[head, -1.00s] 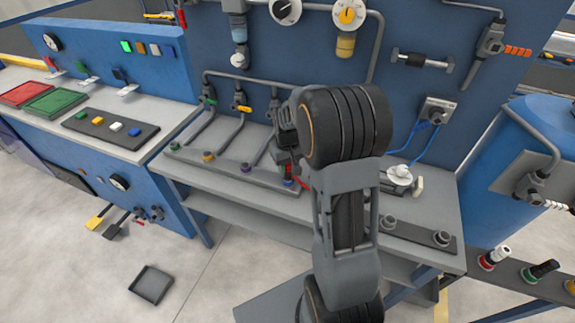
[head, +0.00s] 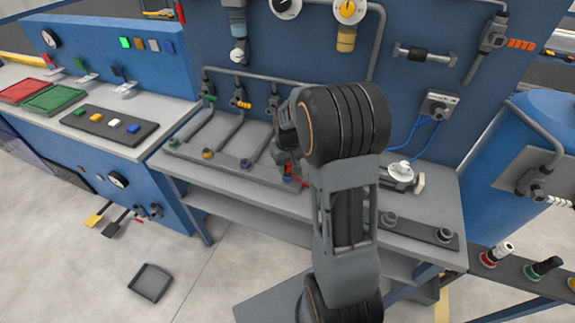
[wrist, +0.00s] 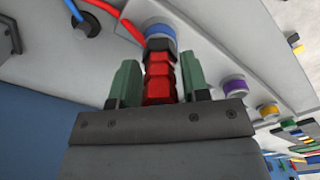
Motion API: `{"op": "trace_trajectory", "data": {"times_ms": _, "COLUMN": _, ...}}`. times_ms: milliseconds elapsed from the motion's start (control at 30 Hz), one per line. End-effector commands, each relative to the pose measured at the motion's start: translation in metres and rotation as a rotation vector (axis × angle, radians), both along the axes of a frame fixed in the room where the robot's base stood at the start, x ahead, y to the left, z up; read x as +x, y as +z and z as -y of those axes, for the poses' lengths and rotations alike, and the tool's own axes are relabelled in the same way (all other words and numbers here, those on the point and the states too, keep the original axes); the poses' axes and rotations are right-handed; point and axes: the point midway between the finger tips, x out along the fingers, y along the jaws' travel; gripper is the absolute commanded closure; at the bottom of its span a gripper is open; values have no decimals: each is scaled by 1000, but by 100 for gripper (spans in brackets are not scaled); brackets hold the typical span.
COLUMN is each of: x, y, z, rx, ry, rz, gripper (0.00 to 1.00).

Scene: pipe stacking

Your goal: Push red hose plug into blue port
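The red hose plug (wrist: 159,80) sits between the two green fingers of my gripper (wrist: 158,83) in the wrist view. The plug lines up with the blue port (wrist: 160,31). A dark band shows where they meet; how deep the plug sits is not clear. In the head view, my arm partly hides my gripper, and the red plug (head: 288,170) shows small at the right end of the port strip.
A purple port (wrist: 234,87) and a yellow port (wrist: 268,110) stand beside the blue one. A red hose (wrist: 115,22) and a blue hose run near the port. In the head view, a white valve-like part (head: 400,170) stands on the bench to the right.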

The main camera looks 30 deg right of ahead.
Motion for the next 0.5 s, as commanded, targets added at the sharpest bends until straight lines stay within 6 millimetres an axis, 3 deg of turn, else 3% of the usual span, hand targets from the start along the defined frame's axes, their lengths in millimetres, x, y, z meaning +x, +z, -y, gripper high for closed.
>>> {"op": "trace_trajectory", "data": {"times_ms": 233, "x": 0, "y": 0, "z": 0, "rx": 0, "ry": 0, "rz": 0, "gripper": 35}}
{"op": "trace_trajectory", "data": {"times_ms": 500, "x": 0, "y": 2, "z": 0, "rx": 0, "ry": 0, "rz": 1, "gripper": 35}}
